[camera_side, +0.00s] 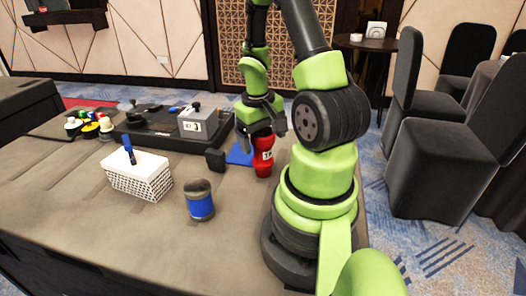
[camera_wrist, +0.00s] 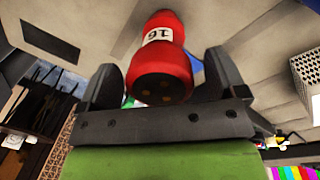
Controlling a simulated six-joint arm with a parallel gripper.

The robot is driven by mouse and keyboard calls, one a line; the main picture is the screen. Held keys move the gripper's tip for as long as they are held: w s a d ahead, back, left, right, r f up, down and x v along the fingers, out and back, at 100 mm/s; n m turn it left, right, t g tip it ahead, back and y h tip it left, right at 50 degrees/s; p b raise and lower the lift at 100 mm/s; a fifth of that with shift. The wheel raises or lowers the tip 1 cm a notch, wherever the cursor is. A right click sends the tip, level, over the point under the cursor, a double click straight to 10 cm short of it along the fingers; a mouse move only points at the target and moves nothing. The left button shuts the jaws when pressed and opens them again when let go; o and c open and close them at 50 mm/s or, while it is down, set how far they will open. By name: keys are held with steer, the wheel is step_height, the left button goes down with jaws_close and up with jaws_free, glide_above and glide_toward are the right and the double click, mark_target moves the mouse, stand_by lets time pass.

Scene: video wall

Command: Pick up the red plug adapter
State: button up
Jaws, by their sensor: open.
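The red plug adapter (camera_side: 263,154) stands upright on the table in the side view, with a white label on its side. My gripper (camera_side: 261,128) is right above it, pointing down, with its fingers around the adapter's top end. In the wrist view the adapter (camera_wrist: 160,58) shows large, its label reading 16, with its wide end between the two fingers of my gripper (camera_wrist: 165,80). The fingers are open, with a gap seen on both sides of the adapter. Whether a finger touches it cannot be told.
A blue sheet or block (camera_side: 239,154) lies just left of the adapter. A blue-banded can (camera_side: 200,201) and a white basket (camera_side: 137,175) with a blue item stand further left. A grey box (camera_side: 198,123) sits on a black tray behind. The front of the table is clear.

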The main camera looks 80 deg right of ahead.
steer(key=shift+f, duration=0.9)
steer(key=c, duration=1.1)
steer(key=shift+d, duration=0.1)
steer(key=shift+r, duration=0.2)
